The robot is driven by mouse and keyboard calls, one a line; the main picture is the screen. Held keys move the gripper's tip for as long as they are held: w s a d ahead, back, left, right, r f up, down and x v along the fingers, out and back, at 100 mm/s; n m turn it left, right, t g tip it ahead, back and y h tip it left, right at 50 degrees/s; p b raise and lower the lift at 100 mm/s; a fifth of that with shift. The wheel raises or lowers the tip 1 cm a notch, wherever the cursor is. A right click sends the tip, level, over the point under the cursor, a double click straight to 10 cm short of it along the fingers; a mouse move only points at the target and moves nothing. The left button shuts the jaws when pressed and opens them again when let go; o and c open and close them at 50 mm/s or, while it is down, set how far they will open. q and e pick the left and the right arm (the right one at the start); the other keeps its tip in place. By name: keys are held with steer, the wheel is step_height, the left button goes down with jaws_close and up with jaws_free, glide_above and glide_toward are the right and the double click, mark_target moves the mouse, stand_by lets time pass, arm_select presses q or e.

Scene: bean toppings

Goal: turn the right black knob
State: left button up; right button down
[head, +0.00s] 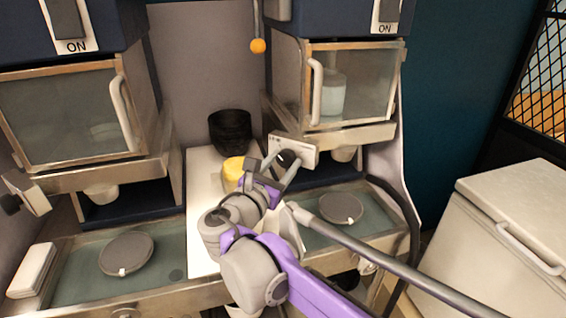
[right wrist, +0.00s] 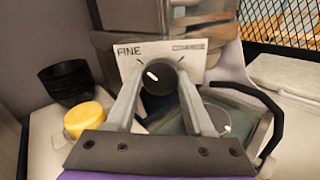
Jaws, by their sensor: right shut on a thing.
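The right black knob (right wrist: 159,78) sits on a white panel (right wrist: 130,62) marked FINE at its left end, on the front of the right machine. A short white mark shows on the knob and points to the upper left. My right gripper (head: 277,160) reaches up to the knob (head: 289,158) in the head view. In the right wrist view its two fingers (right wrist: 157,92) stand on either side of the knob and are shut on it. The left black knob (head: 10,204) is on the left machine's panel. My left gripper is not in view.
A yellow object (head: 233,170) and black stacked bowls (head: 231,131) stand left of my gripper. Grey round discs (head: 341,208) lie in the machines' trays. A grey pipe (head: 370,255) crosses at the right, beside a white chest (head: 510,215). An orange ball (head: 258,46) hangs between the machines.

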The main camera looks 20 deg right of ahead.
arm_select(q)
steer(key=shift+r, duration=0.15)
arm_select(e)
steer(key=m+p, duration=0.2)
steer(key=m, duration=0.2)
steer(key=m+p, duration=0.2)
steer(key=m, duration=0.3)
steer(key=shift+w+r+m+p, duration=0.1)
steer(key=shift+m+p, duration=0.2)
steer(key=shift+p, duration=0.05)
steer(key=m+p, duration=0.2)
steer(key=m, duration=0.3)
steer(key=shift+a+h, duration=0.1)
steer(key=shift+h, duration=0.3)
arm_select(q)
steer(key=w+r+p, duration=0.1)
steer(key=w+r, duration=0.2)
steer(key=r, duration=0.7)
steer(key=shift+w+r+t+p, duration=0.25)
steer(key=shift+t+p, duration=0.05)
arm_select(e)
steer(key=shift+m, duration=1.8)
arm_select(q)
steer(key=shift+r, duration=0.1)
arm_select(e)
steer(key=shift+c, duration=1.4)
jaws_free()
